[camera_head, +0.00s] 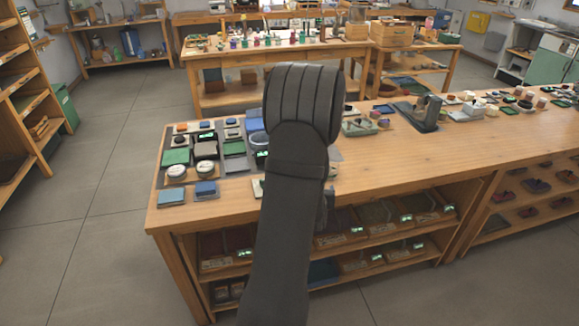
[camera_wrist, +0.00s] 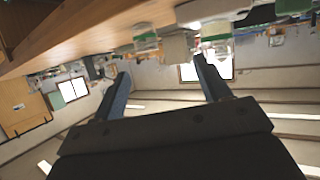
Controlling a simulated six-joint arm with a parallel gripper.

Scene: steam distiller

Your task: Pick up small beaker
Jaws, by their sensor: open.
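My gripper (camera_wrist: 161,67) shows in the wrist view with its two dark fingers wide apart and nothing between them. That view is upside down, with the wooden table (camera_wrist: 70,38) along the top. Two small clear glass vessels with greenish bands stand at the table's edge beyond the fingers: one left of centre (camera_wrist: 146,43), one to the right (camera_wrist: 216,32). Either may be the small beaker; I cannot tell which. A grey-beige block (camera_wrist: 178,46) stands between them. In the head view my arm hides the gripper and part of the table, and I cannot make out the beaker.
The wooden workbench (camera_head: 420,160) has a clear front stretch on its right. Small devices and a dark mat (camera_head: 235,165) crowd its left end. A dark grey apparatus (camera_head: 425,112) stands further right. Shelves with trays (camera_head: 340,240) lie below. Another bench (camera_head: 290,50) stands behind.

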